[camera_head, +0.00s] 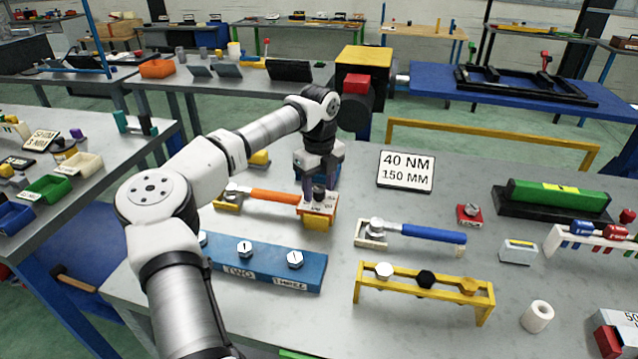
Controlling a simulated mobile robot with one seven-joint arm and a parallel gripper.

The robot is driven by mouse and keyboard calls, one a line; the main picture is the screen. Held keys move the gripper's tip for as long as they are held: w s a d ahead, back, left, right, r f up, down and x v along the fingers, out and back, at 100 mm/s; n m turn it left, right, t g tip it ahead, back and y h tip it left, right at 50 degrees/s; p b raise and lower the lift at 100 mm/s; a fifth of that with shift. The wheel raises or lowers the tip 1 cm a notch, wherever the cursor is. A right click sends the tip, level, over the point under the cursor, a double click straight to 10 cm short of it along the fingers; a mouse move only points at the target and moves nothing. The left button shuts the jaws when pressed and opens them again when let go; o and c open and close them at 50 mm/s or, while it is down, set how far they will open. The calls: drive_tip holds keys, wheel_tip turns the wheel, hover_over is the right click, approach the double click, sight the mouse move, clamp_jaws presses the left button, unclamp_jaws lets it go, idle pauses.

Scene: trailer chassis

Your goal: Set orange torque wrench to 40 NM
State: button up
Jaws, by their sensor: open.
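The orange torque wrench (274,196) lies on the grey bench, its head to the left in a yellow holder (228,204). At the right end of its handle is a setting block (318,207) with a pale marked top and a dark knob (319,194). My gripper (320,190) points down over this block. Its fingers are apart, one on each side of the knob as seen here; I cannot tell whether they touch it. The dial marks are too small to read. A sign (406,172) behind reads "40 NM 150 MM".
A blue-handled wrench (432,234) lies to the right. A blue block with bolts (265,264) stands in front, and a yellow rack (424,291) front right. A red block (469,214) and a white roll (537,316) are further right.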

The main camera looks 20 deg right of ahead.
drive_tip(key=shift+f, duration=0.1)
drive_tip(key=c, duration=1)
drive_tip(key=shift+m, duration=0.3)
drive_tip(key=m, duration=0.5)
drive_tip(key=shift+m+b, duration=0.3)
drive_tip(key=m, duration=0.5)
drive_tip(key=shift+m, duration=0.4)
drive_tip(key=o, duration=1)
